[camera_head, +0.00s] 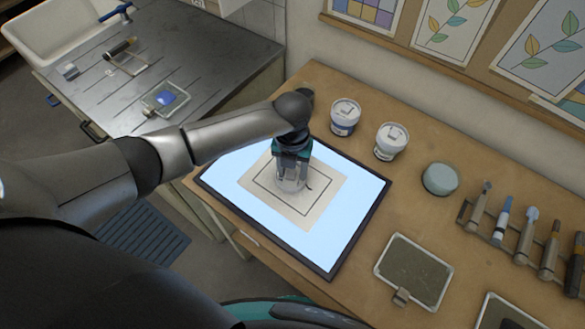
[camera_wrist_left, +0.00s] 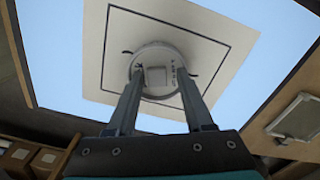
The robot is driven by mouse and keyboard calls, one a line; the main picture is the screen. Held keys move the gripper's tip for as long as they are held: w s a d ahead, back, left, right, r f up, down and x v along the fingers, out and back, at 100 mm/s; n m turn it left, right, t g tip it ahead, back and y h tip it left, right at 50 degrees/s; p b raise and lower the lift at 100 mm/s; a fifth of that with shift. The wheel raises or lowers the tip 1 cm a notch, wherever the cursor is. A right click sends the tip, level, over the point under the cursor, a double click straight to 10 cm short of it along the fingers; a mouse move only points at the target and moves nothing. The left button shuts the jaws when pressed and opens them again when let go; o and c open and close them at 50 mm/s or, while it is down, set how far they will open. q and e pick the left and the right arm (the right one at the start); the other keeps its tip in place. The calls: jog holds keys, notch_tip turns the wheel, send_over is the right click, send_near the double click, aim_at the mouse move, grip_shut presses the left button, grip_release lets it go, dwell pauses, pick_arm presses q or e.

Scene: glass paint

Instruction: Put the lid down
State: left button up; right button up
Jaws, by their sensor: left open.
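In the head view my left gripper (camera_head: 291,186) points down over the sheet and mostly hides the lid. My right gripper is not in view.
Two white-lidded jars (camera_head: 345,116) (camera_head: 391,141) stand behind the panel. A grey-green round piece (camera_head: 440,178) lies to their right. A tool rack (camera_head: 522,238) and a framed dark tray (camera_head: 414,271) are at the right. A sink counter (camera_head: 200,62) is at the upper left.

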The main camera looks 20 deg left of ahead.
aim_at(292, 175)
pick_arm(q)
jog(key=shift+r, duration=0.5)
notch_tip(292, 175, up, 11)
jog(key=shift+r, duration=0.15)
jog(key=shift+s, duration=0.15)
